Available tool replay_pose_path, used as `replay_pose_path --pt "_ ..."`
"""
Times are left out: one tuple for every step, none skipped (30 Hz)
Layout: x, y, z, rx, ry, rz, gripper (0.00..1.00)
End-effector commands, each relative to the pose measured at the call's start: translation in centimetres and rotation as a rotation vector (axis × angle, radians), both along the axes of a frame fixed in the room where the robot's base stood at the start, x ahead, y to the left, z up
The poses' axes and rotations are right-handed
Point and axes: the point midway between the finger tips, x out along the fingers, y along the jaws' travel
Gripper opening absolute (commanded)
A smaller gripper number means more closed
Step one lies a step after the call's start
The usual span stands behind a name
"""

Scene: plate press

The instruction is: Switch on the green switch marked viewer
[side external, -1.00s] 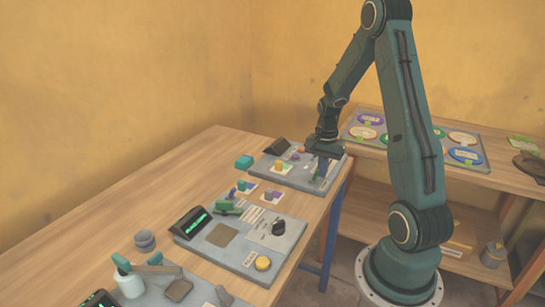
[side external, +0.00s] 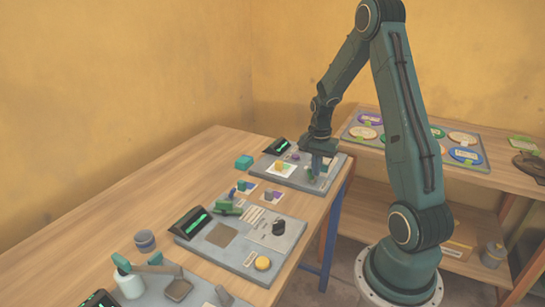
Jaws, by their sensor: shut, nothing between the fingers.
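The far grey panel (side external: 300,184) lies at the back end of the table, with a small dark display (side external: 278,146) at its rear left. That display shows green light. My gripper (side external: 316,174) is shut and empty, pointing down at the right part of this panel. A small green part shows beside the fingertips, perhaps the viewer switch; its marking is too small to read and its position is partly hidden by my fingers. I cannot tell whether the fingers touch it.
A middle panel (side external: 225,251) carries a lit display (side external: 190,223), a black knob (side external: 279,228) and a yellow button (side external: 263,263). A shelf at right holds a tray of discs (side external: 352,137). The table's left side is clear.

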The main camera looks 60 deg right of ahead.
Motion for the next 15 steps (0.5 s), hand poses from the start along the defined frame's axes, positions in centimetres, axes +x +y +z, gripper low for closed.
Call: replay_pose_path --pt "0.0 0.0 0.0 0.0 0.0 0.0 0.0" --pt "0.0 0.0 0.1 0.0 0.0 0.0 0.0" --pt "-0.1 0.0 0.1 0.0 0.0 0.0 0.0" --pt "-0.1 0.0 0.2 0.0 0.0 0.0 0.0" --pt "-0.1 0.0 0.3 -0.001 0.0 0.0 0.0" --pt "-0.1 0.0 0.4 -0.001 -0.001 0.0 0.0" --pt "-0.1 0.0 0.5 -0.001 -0.001 0.0 0.0" --pt "-0.1 0.0 0.7 -0.001 -0.001 0.0 0.0" --pt "-0.2 0.0 0.9 -0.001 -0.001 -0.001 0.0" --pt "-0.2 0.0 1.0 -0.001 -0.001 -0.001 0.0" --pt "-0.2 0.0 1.2 -0.001 -0.001 0.0 0.0" --pt "-0.2 0.0 1.4 -0.001 -0.001 0.0 0.0" --pt "-0.3 0.0 1.5 -0.001 -0.001 -0.001 0.0" --pt "-0.3 0.0 1.7 -0.001 -0.001 -0.001 0.0" --pt "-0.3 0.0 1.9 -0.001 -0.001 -0.001 0.0"
